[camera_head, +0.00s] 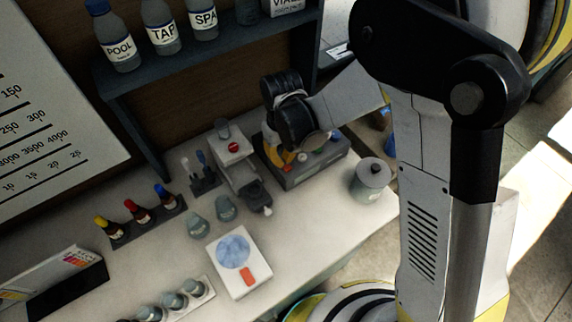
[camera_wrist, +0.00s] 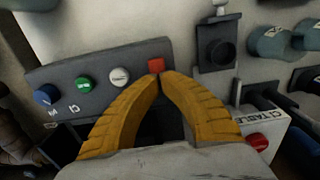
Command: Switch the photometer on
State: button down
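The photometer appears to be the dark grey box (camera_head: 318,170) at the back right of the bench. In the wrist view its sloped panel (camera_wrist: 100,69) carries a row of blue (camera_wrist: 46,95), green (camera_wrist: 85,83), white (camera_wrist: 119,77) and red (camera_wrist: 156,65) buttons. My gripper (camera_wrist: 160,76) has its yellow fingertips together, with nothing seen between them. The tips are right at the red button and hide its lower edge; I cannot tell whether they touch it. In the head view my gripper (camera_head: 284,160) is over the box's left part.
A white device with a red mark (camera_head: 233,147) stands close left of the box. A lidded grey pot (camera_head: 371,180) is on its right. Cups (camera_head: 226,208), dropper bottles (camera_head: 134,208) and a white tester (camera_head: 239,262) are further left and in front. A shelf (camera_head: 200,62) hangs above.

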jog(key=shift+r+p, duration=2.1)
jog(key=shift+r, duration=1.4)
jog(key=s+d+r+m+t+b, duration=0.1)
jog(key=d+r+m+t+b, duration=0.1)
jog(key=d+r+b, duration=0.3)
jog(key=s+d+r+m+t+b, duration=0.1)
jog(key=s+d+m+b, duration=0.15)
jog(key=d, duration=0.55)
jog(key=s+d+f+m+t+b, duration=0.2)
jog(key=s+d+m+t+b, duration=0.1)
jog(key=s+d+b, duration=0.4)
jog(key=d+t, duration=0.1)
jog(key=d, duration=0.1)
jog(key=shift+d+b, duration=0.3)
jog(key=shift+s+f, duration=0.1)
jog(key=shift+f, duration=0.05)
